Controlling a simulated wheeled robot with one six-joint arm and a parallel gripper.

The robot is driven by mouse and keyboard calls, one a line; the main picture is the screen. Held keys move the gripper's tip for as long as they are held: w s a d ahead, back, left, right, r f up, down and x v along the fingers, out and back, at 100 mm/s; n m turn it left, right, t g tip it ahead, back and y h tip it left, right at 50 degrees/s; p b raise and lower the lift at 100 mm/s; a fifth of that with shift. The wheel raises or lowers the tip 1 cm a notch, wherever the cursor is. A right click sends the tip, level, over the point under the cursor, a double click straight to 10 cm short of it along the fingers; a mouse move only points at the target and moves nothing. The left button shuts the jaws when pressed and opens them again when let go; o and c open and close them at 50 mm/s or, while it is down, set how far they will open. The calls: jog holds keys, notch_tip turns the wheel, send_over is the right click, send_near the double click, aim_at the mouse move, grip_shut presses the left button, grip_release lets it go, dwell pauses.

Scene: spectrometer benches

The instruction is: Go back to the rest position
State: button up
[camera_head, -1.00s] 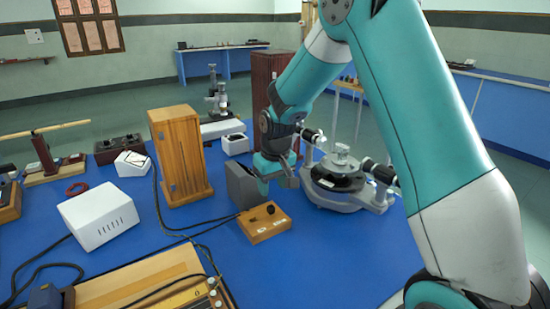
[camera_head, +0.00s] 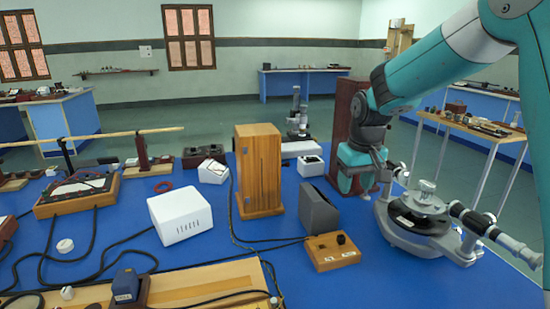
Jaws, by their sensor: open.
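My teal and white arm comes in from the upper right, and my gripper (camera_head: 358,190) hangs from it, pointing down over the blue bench (camera_head: 370,278). The gripper is open, with nothing seen between its jaws. It shows just right of a grey upright box (camera_head: 318,211) and left of the spectrometer (camera_head: 418,222), a grey and black instrument with a round table and telescope tube. I cannot tell whether the gripper clears the box.
A wooden cabinet (camera_head: 258,171), a white box (camera_head: 180,214) and a small wooden switch box (camera_head: 332,251) stand on the bench. Dark cables run across its left part. A dark red cabinet (camera_head: 346,108) stands behind my gripper. The bench's front right is clear.

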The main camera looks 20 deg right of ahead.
jog(key=s+a+r+n+y, duration=0.1)
jog(key=s+a+r+n, duration=0.1)
jog(key=s+a, duration=0.4)
jog(key=s+a+r+n+g+y+p, duration=0.1)
jog(key=s+a, duration=0.5)
jog(key=s, duration=0.6)
jog(key=s+a+r+n+y+p, duration=0.1)
jog(key=s+a+r+n+y, duration=0.1)
jog(key=s+a, duration=0.4)
jog(key=s+r+n, duration=0.1)
jog(key=s+n, duration=0.1)
jog(key=s, duration=0.1)
jog(key=shift+s+a+r, duration=0.15)
jog(key=shift+a+r, duration=0.1)
jog(key=shift+a, duration=0.05)
